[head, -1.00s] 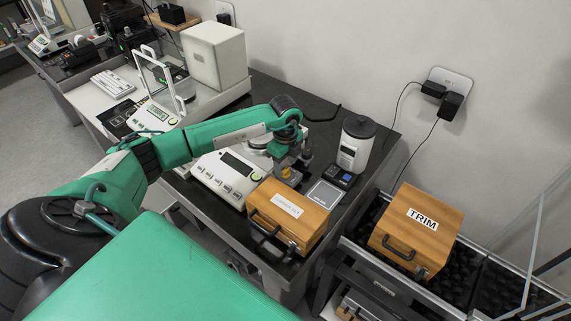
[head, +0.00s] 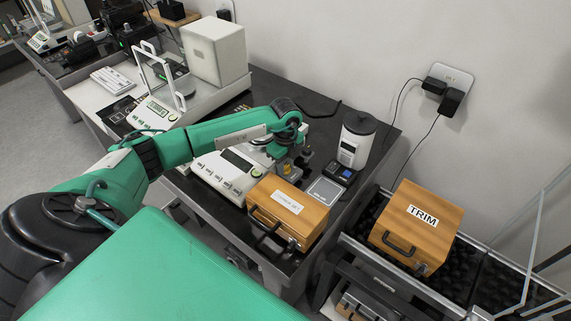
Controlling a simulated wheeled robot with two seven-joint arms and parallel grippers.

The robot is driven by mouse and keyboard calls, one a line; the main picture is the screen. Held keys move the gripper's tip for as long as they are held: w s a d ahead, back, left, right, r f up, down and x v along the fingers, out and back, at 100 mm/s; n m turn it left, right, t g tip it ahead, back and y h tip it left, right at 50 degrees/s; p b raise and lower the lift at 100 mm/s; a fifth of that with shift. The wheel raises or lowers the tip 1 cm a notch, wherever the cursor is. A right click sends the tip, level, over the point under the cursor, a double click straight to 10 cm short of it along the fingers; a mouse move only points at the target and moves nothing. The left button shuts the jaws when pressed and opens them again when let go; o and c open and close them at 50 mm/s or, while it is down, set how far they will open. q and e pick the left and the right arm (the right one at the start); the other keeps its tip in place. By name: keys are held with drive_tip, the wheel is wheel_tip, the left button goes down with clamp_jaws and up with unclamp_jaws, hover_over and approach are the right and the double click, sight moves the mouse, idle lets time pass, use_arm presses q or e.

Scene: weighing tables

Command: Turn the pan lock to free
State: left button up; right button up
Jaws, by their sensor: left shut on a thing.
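The white balance (head: 219,175) with a dark display and a row of keys stands on the dark table. My left arm reaches over it from the left. My left gripper (head: 287,171) points down at the balance's right end, behind the wooden case. It is shut on a small part there, which I take to be the pan lock. The fingers and wrist mostly hide that part, so its setting cannot be read. A small yellow patch shows at the fingers. My right gripper is not in view.
A wooden case (head: 303,221) stands close in front of the gripper. A flat grey plate (head: 325,191), a small device with a blue screen (head: 344,174) and a white canister (head: 356,142) stand to the right. A TRIM case (head: 399,236) sits on the lower right cart.

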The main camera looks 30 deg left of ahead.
sight(286, 166)
use_arm(q)
drive_tip(key=shift+m+b, duration=0.4)
drive_tip(key=shift+m, duration=0.7)
drive_tip(key=o, duration=1)
drive_tip(key=shift+r, duration=0.1)
wheel_tip(286, 166, up, 14)
drive_tip(key=b, duration=0.2)
drive_tip(key=shift+b, duration=0.35)
